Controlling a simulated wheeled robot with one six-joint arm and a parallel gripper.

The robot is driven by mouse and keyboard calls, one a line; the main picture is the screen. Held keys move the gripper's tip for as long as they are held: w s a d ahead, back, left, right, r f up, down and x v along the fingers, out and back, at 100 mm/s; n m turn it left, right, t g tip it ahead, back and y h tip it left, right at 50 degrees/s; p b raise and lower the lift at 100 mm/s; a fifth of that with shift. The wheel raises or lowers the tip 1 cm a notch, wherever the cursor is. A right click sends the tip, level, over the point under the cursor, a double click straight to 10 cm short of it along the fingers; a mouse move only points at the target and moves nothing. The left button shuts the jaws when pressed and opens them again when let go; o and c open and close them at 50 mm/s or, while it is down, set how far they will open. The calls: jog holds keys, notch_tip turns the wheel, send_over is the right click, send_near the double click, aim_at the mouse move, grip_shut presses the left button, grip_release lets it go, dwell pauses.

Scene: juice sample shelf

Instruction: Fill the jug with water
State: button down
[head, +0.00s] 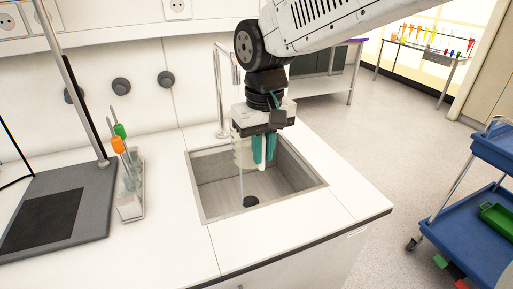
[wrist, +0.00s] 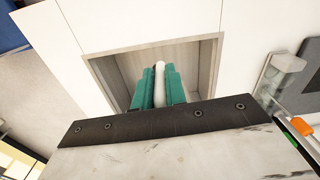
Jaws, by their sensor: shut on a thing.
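My gripper (head: 264,158) points down over the sink, its teal fingers shut on the white handle of the jug. The jug (head: 243,152) is pale and see-through, seems upright, and hangs above the sink basin, partly hidden by my gripper. In the wrist view the handle (wrist: 159,84) shows between the two teal fingers (wrist: 158,92); the jug's body is hidden there. The tap (head: 220,92) arches over the basin beside the jug. A thin pale stream of water (head: 241,188) shows below the jug, down towards the drain. I cannot tell whether water enters the jug or its level.
The sink (head: 205,205) is set in a white counter (head: 165,245). A rack (head: 130,205) with orange and green-topped tools and a grey stand base (head: 55,212) are at left. A blue cart (head: 480,230) stands at right, with open floor between.

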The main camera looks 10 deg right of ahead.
jog(key=w, duration=0.3)
jog(key=w+a, duration=0.1)
jog(key=w, duration=0.1)
jog(key=w+a, duration=0.1)
jog(key=w, duration=0.2)
jog(key=shift+w+a, duration=0.2)
jog(key=shift+w, duration=0.15)
dwell(4.2)
jog(key=s+d, duration=0.3)
jog(key=s, duration=0.9)
jog(key=shift+d, duration=0.15)
